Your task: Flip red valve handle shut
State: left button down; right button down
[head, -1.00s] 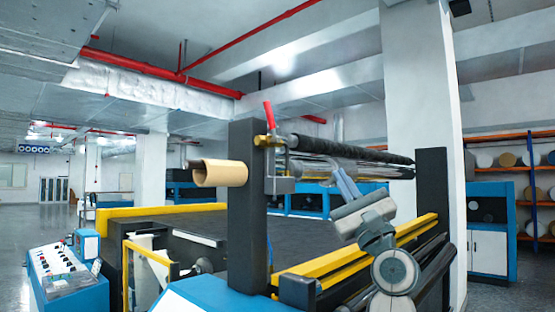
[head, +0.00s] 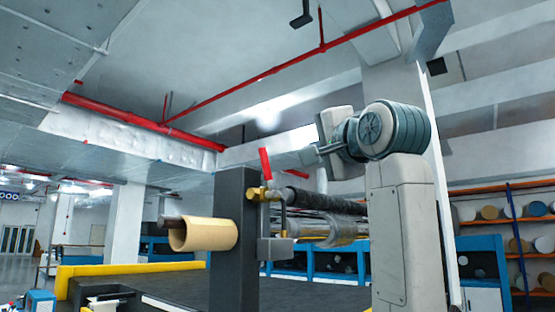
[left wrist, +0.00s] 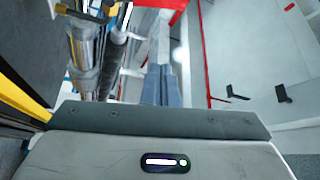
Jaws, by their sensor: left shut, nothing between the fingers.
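The red valve handle (head: 265,163) stands nearly upright, leaning slightly left, on a brass valve body (head: 258,193) at the top of the dark post (head: 232,245). My left gripper (head: 322,149) is to the right of the handle, a little above it, pointing left, with a visible gap between them in the picture. In the left wrist view the shut, empty fingers (left wrist: 160,85) show at centre. A red shape (left wrist: 172,5) at the top edge there may be the handle, but most is cut off. My right gripper is not in view.
A dark roller (head: 325,199) and a shiny roll (head: 335,233) run right from the post. A tan cardboard core (head: 205,234) sticks out to the left. A metal bracket (head: 275,250) hangs below the valve. Space above the handle is clear.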

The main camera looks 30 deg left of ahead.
aim_at(267, 170)
pick_arm(q)
jog(key=p+x, duration=0.5)
jog(key=x, duration=0.6)
jog(key=s, duration=0.1)
jog(key=s+f, duration=0.1)
jog(key=s, duration=0.2)
jog(key=shift+s+a+f+p, duration=0.2)
jog(key=shift+a+f+p, duration=0.05)
jog(key=shift+f+p, duration=0.1)
jog(key=shift+w, duration=0.1)
